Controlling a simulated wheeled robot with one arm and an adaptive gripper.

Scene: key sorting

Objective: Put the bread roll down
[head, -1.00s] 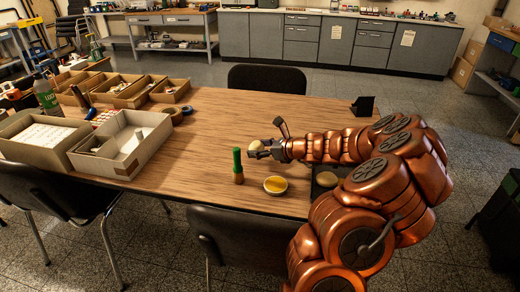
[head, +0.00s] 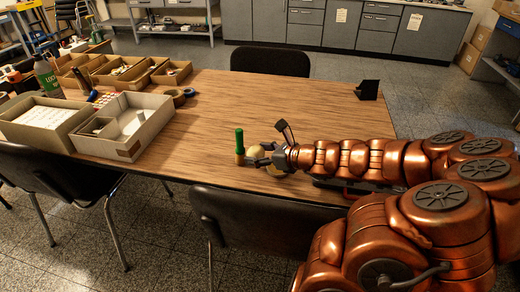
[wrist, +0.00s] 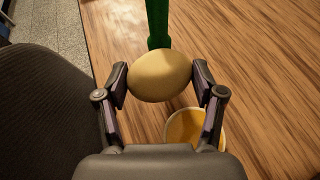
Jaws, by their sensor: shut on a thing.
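The bread roll (wrist: 160,76) is a smooth, pale tan oval. My gripper (wrist: 160,80) is shut on it, one finger on each side. In the head view my gripper (head: 264,158) holds the roll (head: 256,151) near the table's front edge, just right of a green-topped cylinder (head: 239,143). A small bowl with yellow inside (wrist: 188,128) lies below and to the right of the roll in the wrist view, partly hidden by my gripper. I cannot tell whether the roll touches the table.
The green cylinder (wrist: 157,22) stands just beyond the roll. A black chair (wrist: 38,100) is at the table's front edge. Boxes and trays (head: 130,120) fill the table's left side. The wooden table's middle (head: 270,110) is clear. My arm covers the front right.

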